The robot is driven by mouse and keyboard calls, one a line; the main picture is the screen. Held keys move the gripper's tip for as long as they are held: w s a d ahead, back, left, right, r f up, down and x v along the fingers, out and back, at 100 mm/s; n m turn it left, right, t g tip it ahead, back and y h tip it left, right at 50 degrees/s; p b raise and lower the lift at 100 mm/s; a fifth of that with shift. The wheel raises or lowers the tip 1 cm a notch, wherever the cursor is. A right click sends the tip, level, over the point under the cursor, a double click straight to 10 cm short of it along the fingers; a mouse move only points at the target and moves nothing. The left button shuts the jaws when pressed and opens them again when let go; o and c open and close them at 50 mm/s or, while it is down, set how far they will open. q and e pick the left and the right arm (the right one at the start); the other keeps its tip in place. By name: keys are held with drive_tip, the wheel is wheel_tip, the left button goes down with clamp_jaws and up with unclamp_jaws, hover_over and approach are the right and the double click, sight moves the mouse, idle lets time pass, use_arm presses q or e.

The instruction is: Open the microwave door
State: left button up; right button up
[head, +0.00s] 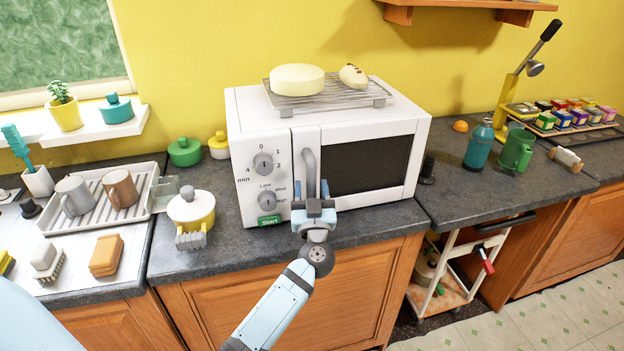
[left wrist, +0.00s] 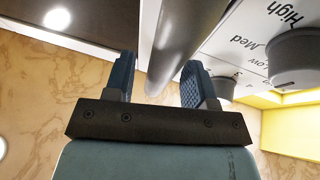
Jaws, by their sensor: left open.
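The white microwave (head: 262,140) stands on the dark counter with its front facing me. Its door (head: 368,165), with a dark window, looks shut. The grey vertical door handle (head: 310,172) is on the door's left side, beside the knob panel. My left gripper (head: 314,205) is at the handle's lower end, jaws open. In the left wrist view the handle (left wrist: 188,35) runs between the two fingers (left wrist: 160,85), with gaps visible, so it is not clamped. The gripper hides the handle's lower end in the head view. My right gripper is not in view.
A wire rack (head: 330,103) with cheese and a bread-like item lies on the microwave. A yellow pot with a white lid (head: 191,210) and a dish rack with mugs (head: 150,172) are left. A dark cylinder (head: 427,168) stands close to the microwave's right side.

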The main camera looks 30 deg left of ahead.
use_arm(q)
drive_tip(key=shift+w+a+r, duration=0.25)
drive_tip(key=shift+w, duration=0.05)
clamp_jaws()
drive_tip(key=shift+d, duration=0.1)
